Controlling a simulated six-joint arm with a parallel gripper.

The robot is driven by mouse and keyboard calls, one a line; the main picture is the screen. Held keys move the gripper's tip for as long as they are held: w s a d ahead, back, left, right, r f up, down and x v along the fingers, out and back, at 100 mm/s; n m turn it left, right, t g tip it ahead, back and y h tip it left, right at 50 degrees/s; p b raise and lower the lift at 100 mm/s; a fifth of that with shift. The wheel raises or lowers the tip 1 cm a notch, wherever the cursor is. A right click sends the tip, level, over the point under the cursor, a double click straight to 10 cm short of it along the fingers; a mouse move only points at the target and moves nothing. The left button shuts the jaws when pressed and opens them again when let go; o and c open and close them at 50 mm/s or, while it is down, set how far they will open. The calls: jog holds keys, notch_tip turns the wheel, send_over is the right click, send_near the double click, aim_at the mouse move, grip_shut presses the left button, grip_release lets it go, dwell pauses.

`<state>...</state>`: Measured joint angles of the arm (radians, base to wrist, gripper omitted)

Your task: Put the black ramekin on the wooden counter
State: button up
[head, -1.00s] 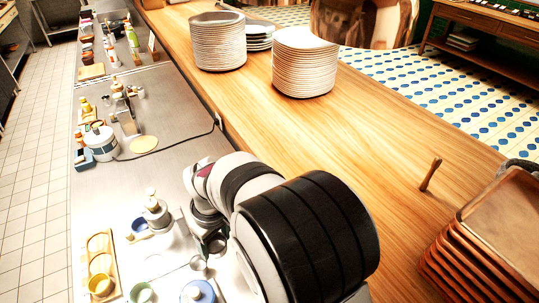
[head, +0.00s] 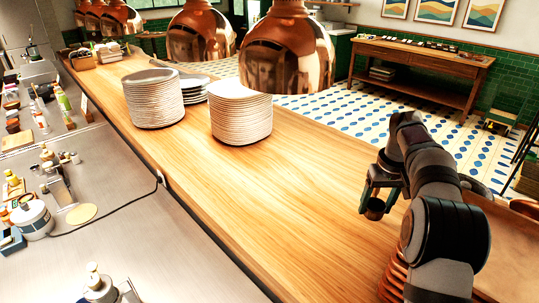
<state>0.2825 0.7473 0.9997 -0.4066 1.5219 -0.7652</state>
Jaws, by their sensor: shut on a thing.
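The black ramekin (head: 375,210) is a small dark cup in the head view, right of centre. My gripper (head: 376,198) points down and is shut on it. Part of the ramekin is hidden by the fingers. The wooden counter (head: 300,190) runs from the upper left to the lower right, and the ramekin shows over its right part. I cannot tell whether the ramekin's base touches the wood or hangs a little above it.
Stacks of pale plates (head: 241,112) stand farther along the counter. Copper lamps (head: 288,50) hang above. Stacked brown trays (head: 392,283) are partly behind my arm at the lower right. The wood between plates and gripper is clear. A steel worktop (head: 130,235) lies left.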

jog(key=shift+d, duration=0.4)
send_over(331, 224)
jog(key=f, duration=0.6)
jog(key=shift+s+d+f, duration=0.2)
jog(key=shift+s+f, duration=0.05)
jog(key=shift+s, duration=0.1)
jog(key=shift+w+a+f, duration=0.1)
jog(key=shift+a+f, duration=0.05)
jog(key=shift+f, duration=0.95)
jog(key=shift+w+a+f, duration=0.1)
jog(key=shift+f, duration=0.95)
jog(key=shift+f, duration=0.1)
jog(key=o, duration=1.4)
